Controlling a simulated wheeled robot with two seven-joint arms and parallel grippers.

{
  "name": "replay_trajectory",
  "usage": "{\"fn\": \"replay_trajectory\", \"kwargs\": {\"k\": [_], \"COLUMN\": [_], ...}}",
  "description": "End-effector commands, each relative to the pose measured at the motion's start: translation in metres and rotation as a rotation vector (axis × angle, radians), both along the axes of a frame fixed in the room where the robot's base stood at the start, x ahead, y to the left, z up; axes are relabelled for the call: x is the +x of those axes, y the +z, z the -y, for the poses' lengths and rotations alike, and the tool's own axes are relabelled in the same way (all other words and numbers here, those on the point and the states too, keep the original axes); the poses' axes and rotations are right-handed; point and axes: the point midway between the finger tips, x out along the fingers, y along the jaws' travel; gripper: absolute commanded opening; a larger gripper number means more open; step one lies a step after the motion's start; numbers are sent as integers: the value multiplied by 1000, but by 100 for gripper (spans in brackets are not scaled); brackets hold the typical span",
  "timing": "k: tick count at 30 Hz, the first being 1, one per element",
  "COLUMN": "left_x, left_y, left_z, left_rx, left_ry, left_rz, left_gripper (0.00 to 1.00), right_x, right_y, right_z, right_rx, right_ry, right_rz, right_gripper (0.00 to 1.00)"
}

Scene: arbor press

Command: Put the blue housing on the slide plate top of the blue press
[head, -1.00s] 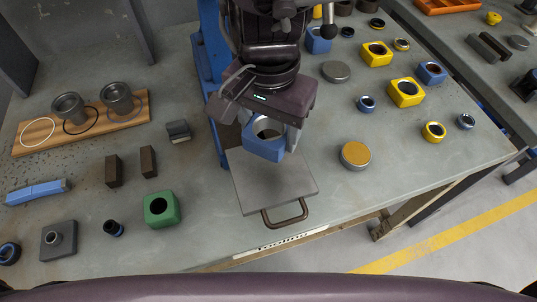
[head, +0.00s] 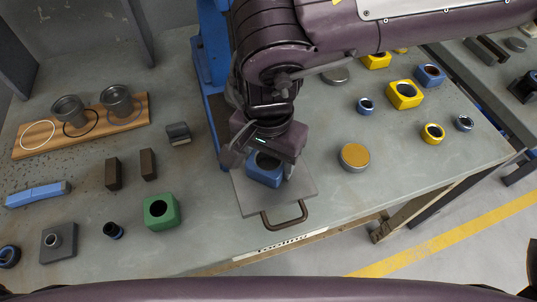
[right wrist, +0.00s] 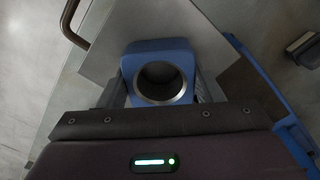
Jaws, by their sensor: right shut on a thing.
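The blue housing (head: 264,172) is a blue block with a round dark bore and a metal ring at its rim. My right gripper (head: 266,168) is shut on it, one finger on each side. The housing is over the grey slide plate (head: 300,193), near its middle; whether it touches the plate I cannot tell. In the right wrist view the housing (right wrist: 159,72) is between the fingers, with the slide plate (right wrist: 105,45) beyond it. The blue press (head: 212,95) stands behind, mostly hidden by my right arm. My left gripper is not in view.
The slide plate's handle (head: 285,216) points to the table's front edge. A green housing (head: 161,210) stands to the left and a gold-topped disc (head: 355,156) to the right. Yellow housings (head: 404,95) and rings are farther right. The table between is clear.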

Motion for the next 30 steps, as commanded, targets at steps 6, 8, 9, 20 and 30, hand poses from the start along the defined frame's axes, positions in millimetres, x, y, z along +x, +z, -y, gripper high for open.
{"fn": "replay_trajectory", "kwargs": {"k": [6,8,9,20,30], "left_x": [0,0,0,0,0], "left_y": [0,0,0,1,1], "left_z": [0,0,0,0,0], "left_rx": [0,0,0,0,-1], "left_ry": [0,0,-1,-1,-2], "left_rz": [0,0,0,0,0], "left_gripper": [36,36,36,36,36], "right_x": [0,0,0,1,0], "right_y": [0,0,0,23,95], "right_z": [0,0,0,-1,-1], "right_rx": [0,0,0,2,3], "right_ry": [0,0,0,-1,-1], "right_rz": [0,0,0,3,3], "right_gripper": [82,82,82,82,82]}}
